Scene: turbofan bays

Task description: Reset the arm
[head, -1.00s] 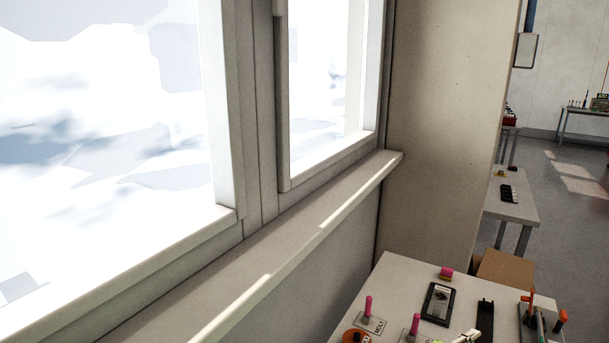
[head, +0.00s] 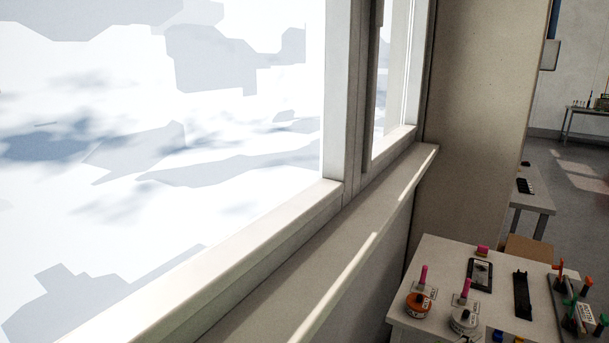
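Neither of my grippers shows in the head view, and no part of my arms can be made out. The view is turned to a large bright window (head: 150,150) and its sill (head: 330,240). A white worktable (head: 440,255) stands at the lower right. On it are an orange round part (head: 418,304) and a grey round part (head: 463,320), each by an upright pink-topped peg. A dark flat device (head: 480,274), a long black holder (head: 522,295) and a rack with orange and green handles (head: 578,308) are also on it.
A beige wall pillar (head: 475,120) stands behind the worktable. A brown box (head: 528,248) is just beyond the table. Farther back are another table (head: 533,199) and open grey floor (head: 575,165) at the right.

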